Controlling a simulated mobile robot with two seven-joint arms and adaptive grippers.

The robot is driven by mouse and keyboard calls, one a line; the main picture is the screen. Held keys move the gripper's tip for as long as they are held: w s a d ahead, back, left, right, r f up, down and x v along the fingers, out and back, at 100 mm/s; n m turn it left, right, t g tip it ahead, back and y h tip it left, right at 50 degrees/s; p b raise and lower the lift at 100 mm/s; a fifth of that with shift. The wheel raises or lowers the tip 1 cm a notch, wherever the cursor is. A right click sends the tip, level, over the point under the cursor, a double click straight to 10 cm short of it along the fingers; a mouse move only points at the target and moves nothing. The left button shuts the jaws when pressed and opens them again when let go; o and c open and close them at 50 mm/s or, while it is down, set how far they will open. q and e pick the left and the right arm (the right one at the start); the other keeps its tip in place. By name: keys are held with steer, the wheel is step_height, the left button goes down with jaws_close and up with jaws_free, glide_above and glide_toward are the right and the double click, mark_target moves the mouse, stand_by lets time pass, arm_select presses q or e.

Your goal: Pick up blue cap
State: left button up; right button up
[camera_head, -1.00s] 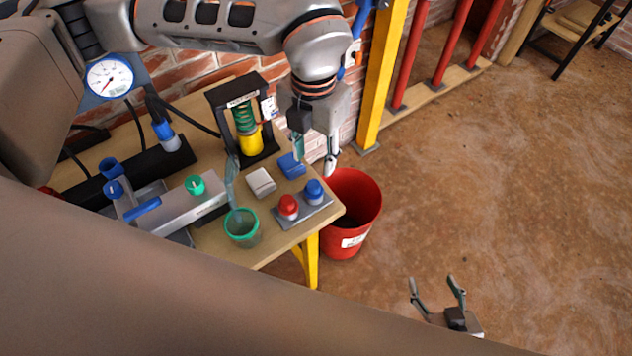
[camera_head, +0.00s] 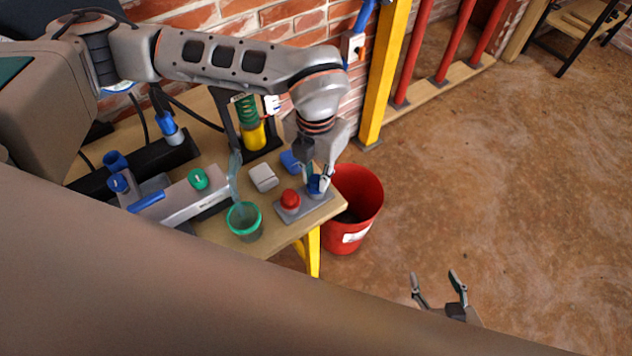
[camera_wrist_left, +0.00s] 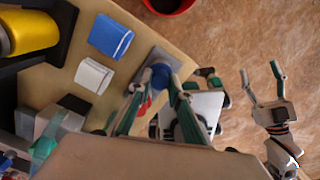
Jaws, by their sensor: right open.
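The blue cap (camera_head: 315,187) is a round blue knob-like piece on a small grey plate (camera_head: 290,214) at the front right corner of the workbench, beside a red one (camera_head: 290,198). My left gripper (camera_head: 319,180) is lowered over the blue cap and partly hides it. In the left wrist view the blue cap (camera_wrist_left: 160,75) lies between and just past the fingertips of my left gripper (camera_wrist_left: 155,88), which look apart; contact cannot be made out. My right gripper (camera_head: 438,280) is open and empty, low over the floor; it also shows in the left wrist view (camera_wrist_left: 260,70).
A blue block (camera_head: 290,162), a white block (camera_head: 264,177) and a green-rimmed cup (camera_head: 245,222) stand close by on the bench (camera_head: 290,235). A red bucket (camera_head: 365,190) stands just right of the bench. A yellow post (camera_head: 383,75) rises behind. Floor to the right is clear.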

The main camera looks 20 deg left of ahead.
mark_target(316, 178)
arm_select(q)
steer(key=shift+r, duration=0.1)
steer(key=shift+c, duration=0.2)
step_height(316, 178, up, 20)
stand_by(0.6)
